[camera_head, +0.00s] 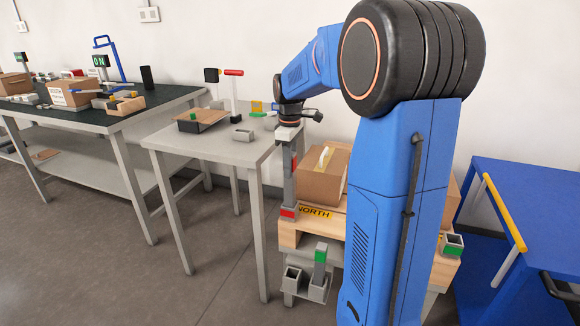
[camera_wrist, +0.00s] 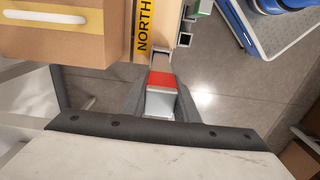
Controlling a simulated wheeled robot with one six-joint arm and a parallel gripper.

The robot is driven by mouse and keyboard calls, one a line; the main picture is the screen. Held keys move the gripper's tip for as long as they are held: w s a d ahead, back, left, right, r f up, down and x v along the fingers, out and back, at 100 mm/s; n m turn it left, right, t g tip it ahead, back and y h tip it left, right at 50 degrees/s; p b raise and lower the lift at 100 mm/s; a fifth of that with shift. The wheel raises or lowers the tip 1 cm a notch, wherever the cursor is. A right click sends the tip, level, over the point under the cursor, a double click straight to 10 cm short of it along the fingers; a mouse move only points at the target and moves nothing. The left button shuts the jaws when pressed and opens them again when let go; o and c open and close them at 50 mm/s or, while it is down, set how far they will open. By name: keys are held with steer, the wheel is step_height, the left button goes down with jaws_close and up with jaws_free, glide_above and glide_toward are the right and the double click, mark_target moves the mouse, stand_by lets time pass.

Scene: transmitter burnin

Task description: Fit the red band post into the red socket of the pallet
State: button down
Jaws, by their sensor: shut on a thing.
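My gripper (camera_head: 289,195) points straight down at the near left corner of the wooden pallet (camera_head: 290,237). In the wrist view its two grey fingers close on the sides of a pale grey square post with a red band, the red band post (camera_wrist: 162,79). The post looks upright. A red patch (camera_head: 288,212) shows at the foot of this grey column in the head view, beside the NORTH label (camera_head: 315,212). I cannot tell whether that patch is the band or the red socket. The post's lower end and how deep it sits are hidden.
A rack in front of the pallet holds a green band post (camera_head: 320,258) beside an empty slot (camera_head: 292,278). A green socket (camera_head: 453,243) is at the pallet's right corner. A carton (camera_head: 322,175) stands close behind my gripper. A grey table (camera_head: 205,146) is at left, a blue cart (camera_head: 515,200) at right.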

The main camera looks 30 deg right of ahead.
steer(key=c, duration=1.4)
jaws_free()
steer(key=shift+f, duration=0.1)
step_height(320, 180, up, 12)
steer(key=shift+r, duration=0.15)
steer(key=shift+s+a, duration=0.3)
steer(key=shift+s, duration=0.05)
steer(key=s+a+f+m+t, duration=0.1)
steer(key=s+a+f, duration=0.3)
steer(key=s, duration=0.5)
steer(key=s+a+f+m+t, duration=0.2)
steer(key=s+a+f+m, duration=0.2)
steer(key=s, duration=0.6)
steer(key=s+a+f+m+t, duration=0.1)
steer(key=s+a+f, duration=0.4)
steer(key=s, duration=0.5)
steer(key=shift+s+a+f+m+t, duration=0.2)
steer(key=shift+a+m, duration=0.2)
steer(key=shift+a, duration=0.15)
steer(key=shift+s+a+f+m+t, duration=0.1)
steer(key=shift+a+m+t, duration=0.1)
steer(key=shift+a+m, duration=0.3)
